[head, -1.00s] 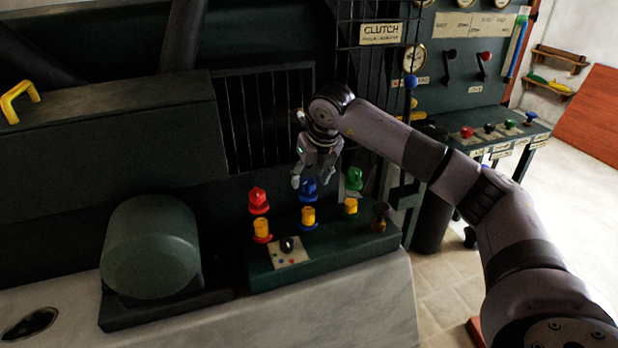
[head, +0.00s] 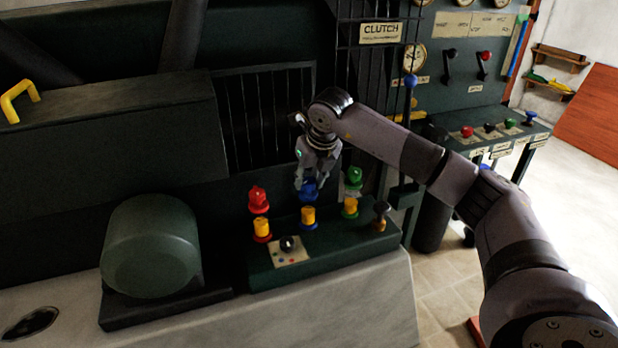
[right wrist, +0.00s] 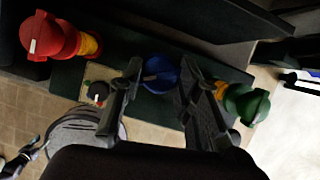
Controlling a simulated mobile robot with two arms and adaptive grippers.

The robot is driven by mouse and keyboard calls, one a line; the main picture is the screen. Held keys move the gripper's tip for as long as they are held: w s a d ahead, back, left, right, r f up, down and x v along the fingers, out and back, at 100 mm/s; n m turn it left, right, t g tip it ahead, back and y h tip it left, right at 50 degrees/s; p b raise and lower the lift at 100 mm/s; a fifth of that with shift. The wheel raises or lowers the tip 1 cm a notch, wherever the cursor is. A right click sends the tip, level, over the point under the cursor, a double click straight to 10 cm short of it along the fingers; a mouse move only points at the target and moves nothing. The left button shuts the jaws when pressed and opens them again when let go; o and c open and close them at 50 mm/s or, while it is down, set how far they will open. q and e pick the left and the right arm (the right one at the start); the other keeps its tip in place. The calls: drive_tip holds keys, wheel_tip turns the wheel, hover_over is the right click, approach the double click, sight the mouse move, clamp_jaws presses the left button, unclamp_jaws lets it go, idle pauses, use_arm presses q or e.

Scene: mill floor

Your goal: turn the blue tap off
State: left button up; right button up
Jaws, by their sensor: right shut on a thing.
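The blue tap (head: 308,190) stands in the back row of the dark green panel block (head: 330,255), between the red tap (head: 258,198) and the green tap (head: 353,178). My right gripper (head: 311,184) comes down on it from above, its fingers at the tap's top. In the right wrist view the blue tap (right wrist: 160,74) shows between the two fingers (right wrist: 165,100), with a pale line on its top. The right gripper is shut on the blue tap.
A black knob (head: 288,243) sits on a pale plate, and a brass-stemmed knob (head: 381,212) is at the block's right end. A dark grille (head: 265,115) rises behind. A green drum (head: 150,245) stands left.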

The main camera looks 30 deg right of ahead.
drive_tip(key=shift+c, duration=1)
drive_tip(key=shift+w+a+m+g+h, duration=0.15)
drive_tip(key=shift+m+h, duration=0.35)
drive_tip(key=shift+m, duration=0.9)
drive_tip(key=shift+s+m+g+h, duration=0.15)
drive_tip(key=shift+m+h, duration=0.35)
drive_tip(key=shift+m, duration=0.9)
drive_tip(key=shift+w, duration=0.1)
drive_tip(key=o, duration=1.1)
